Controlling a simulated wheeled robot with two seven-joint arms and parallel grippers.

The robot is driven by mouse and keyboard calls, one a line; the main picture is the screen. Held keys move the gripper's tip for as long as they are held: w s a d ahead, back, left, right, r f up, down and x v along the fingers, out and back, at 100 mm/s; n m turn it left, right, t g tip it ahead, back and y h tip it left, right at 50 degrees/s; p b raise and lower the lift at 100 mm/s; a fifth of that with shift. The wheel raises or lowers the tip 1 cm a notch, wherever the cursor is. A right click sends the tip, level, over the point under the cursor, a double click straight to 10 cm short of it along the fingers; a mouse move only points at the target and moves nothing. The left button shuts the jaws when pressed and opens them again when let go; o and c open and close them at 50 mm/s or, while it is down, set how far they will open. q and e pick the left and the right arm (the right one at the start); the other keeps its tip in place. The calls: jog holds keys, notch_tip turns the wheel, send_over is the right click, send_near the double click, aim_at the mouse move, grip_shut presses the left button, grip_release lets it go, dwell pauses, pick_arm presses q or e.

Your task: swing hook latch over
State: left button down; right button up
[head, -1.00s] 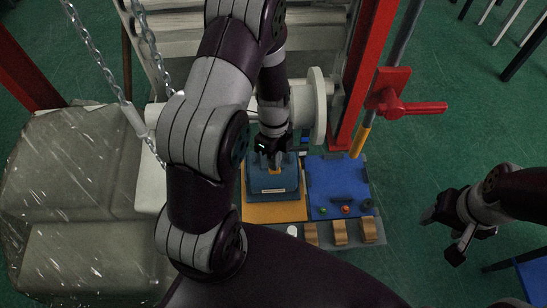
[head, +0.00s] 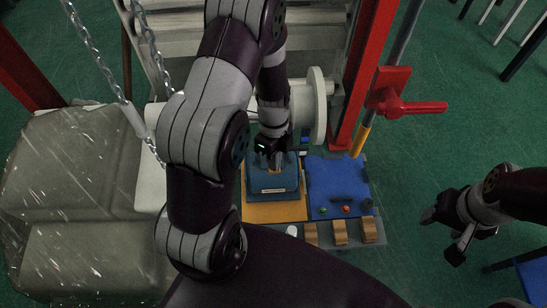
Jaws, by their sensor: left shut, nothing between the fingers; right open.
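My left gripper (head: 275,160) is shut and points down at the back of a blue box (head: 273,180) with a pale label on its front. The box stands on an orange-yellow board (head: 276,212). The fingertips are at or just above the top of the box; I cannot tell whether they touch it. The hook latch cannot be made out; it may be hidden by my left gripper and arm. My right gripper (head: 447,237) is open and empty, out over the green floor at the right.
A blue panel (head: 329,183) with small knobs lies right of the box. Several tan blocks (head: 340,232) line the front edge. A red post (head: 362,75) and red valve handle (head: 400,105) stand behind right. A grey covered bulk (head: 75,200) and chains are at left.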

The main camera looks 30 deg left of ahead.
pick_arm(q)
jog(key=shift+b+x, duration=1.4)
jog(key=shift+x, duration=0.25)
jog(key=p+v, duration=0.3)
jog(key=v, duration=0.1)
jog(key=shift+r, duration=0.15)
jog(key=b+v, duration=0.1)
jog(key=v, duration=1.1)
jog(key=shift+b, duration=0.3)
jog(key=shift+w+r, duration=0.1)
